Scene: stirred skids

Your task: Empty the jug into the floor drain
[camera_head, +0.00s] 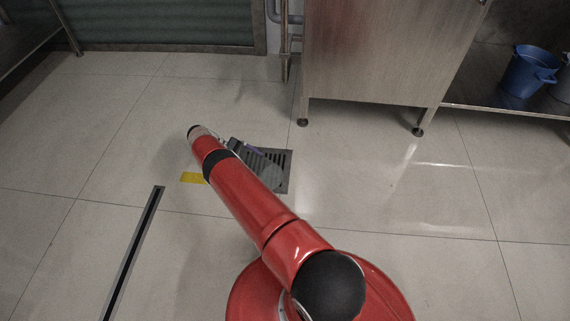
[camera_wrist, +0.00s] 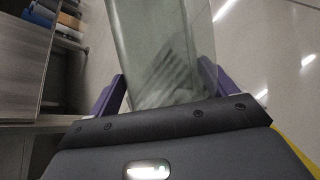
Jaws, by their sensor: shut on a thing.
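The jug (camera_wrist: 150,35) is a clear, greenish see-through vessel that fills the middle of the wrist view. My gripper (camera_wrist: 163,73) is shut on it, with a purple finger on each side. Dark slots show through the jug's wall. The floor drain (camera_head: 284,160) is a dark square grate in the middle of the head view. My gripper shows small beside the grate's left edge in the head view, where my red arm hides part of the grate. A pale rounded shape over the grate looks like the jug. I cannot tell how much liquid is in it.
A narrow slot channel (camera_head: 133,252) runs along the floor at left. A yellow patch (camera_head: 192,178) lies beside my arm. A steel cabinet (camera_head: 385,55) on legs stands behind the drain. A blue bucket (camera_head: 529,72) sits on a low shelf at right. The surrounding tile floor is clear.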

